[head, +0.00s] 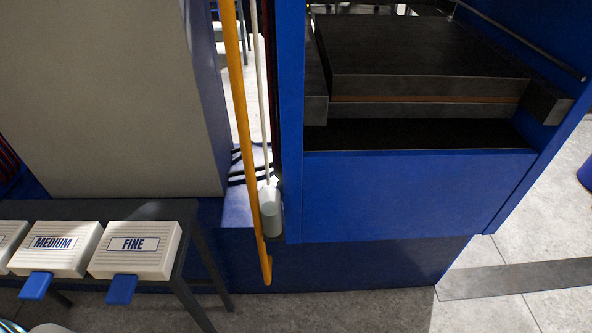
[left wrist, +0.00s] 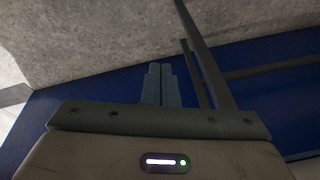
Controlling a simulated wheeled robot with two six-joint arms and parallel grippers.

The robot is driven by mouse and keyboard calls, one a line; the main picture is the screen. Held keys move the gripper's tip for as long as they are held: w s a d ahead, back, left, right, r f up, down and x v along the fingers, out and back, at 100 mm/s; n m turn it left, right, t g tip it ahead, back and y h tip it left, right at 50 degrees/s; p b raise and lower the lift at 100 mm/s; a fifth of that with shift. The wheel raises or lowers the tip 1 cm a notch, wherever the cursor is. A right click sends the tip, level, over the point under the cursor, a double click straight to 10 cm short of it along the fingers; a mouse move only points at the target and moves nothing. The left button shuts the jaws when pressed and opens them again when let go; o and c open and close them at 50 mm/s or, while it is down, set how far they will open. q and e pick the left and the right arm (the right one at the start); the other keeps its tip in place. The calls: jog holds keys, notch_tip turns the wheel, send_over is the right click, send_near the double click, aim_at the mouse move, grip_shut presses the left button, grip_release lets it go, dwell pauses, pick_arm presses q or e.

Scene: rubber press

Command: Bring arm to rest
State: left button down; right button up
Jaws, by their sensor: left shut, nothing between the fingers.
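My left gripper (left wrist: 160,84) shows in the left wrist view. Its two fingers lie side by side, shut with nothing between them. Beyond them are the grey floor, a blue surface and dark table legs. The fingers look apart from these. In the head view neither gripper can be made out; only a small pale curved piece shows at the bottom left corner, too little to tell. My right gripper is in neither view.
A blue press (head: 400,195) with dark platens (head: 425,50) fills the right. A dark table (head: 180,210) holds boxes marked MEDIUM (head: 75,262) and FINE (head: 150,263), with blue tabs. Grey floor (head: 365,310) is clear in front.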

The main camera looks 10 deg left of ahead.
pick_arm(q)
jog(key=s+a+f+g+b, duration=0.1)
jog(key=s+f, duration=1.8)
jog(key=f, duration=0.4)
jog(key=shift+s+a+f+b, duration=0.25)
jog(key=shift+f+b, duration=0.05)
jog(key=shift+b, duration=0.05)
